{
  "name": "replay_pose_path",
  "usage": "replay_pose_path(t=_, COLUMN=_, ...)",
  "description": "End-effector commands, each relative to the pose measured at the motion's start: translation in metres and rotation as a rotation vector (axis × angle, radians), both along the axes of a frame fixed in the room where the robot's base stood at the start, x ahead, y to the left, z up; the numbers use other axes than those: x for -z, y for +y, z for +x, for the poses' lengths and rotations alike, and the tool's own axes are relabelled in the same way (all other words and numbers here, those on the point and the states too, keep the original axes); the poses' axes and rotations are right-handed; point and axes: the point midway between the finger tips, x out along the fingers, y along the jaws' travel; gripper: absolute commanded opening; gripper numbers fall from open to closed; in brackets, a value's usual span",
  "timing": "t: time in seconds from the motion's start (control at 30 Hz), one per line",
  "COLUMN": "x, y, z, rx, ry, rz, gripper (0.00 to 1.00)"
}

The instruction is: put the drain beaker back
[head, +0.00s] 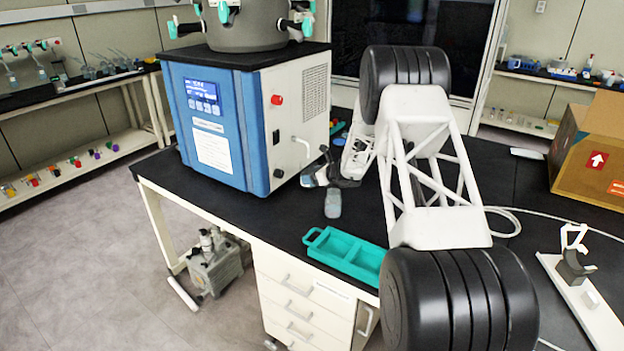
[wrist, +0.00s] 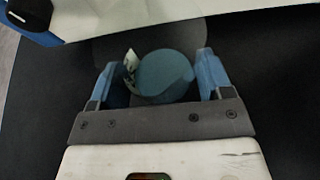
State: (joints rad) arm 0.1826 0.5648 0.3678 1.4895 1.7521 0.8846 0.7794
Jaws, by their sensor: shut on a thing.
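The drain beaker (wrist: 165,76) shows in the wrist view as a round, bluish, see-through vessel with a pale label patch at its left. My gripper (wrist: 157,78) has its two blue fingers on either side of it and is shut on it. In the head view my gripper (head: 321,190) is low over the black bench, close to the right side of the freeze dryer (head: 215,130). The beaker is hard to make out there. Whether the beaker touches the bench is unclear.
A teal divided tray (head: 318,250) lies at the bench's front edge. A cardboard box (head: 590,160) and a white board with a small stand (head: 590,310) are at the right. A cable crosses the bench behind my arm. Bare bench (head: 270,215) lies before the dryer.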

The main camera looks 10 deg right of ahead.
Motion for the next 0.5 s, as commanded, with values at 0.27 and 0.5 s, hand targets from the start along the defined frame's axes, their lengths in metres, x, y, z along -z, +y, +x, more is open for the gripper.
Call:
replay_pose_path(t=0.27, x=0.0118, y=-0.0001, z=0.0003, rx=0.001, ry=-0.002, rz=0.0, gripper=0.43)
replay_pose_path(t=0.5, x=0.0125, y=-0.0001, z=0.0002, rx=0.0, ry=-0.001, rz=0.0, gripper=0.43)
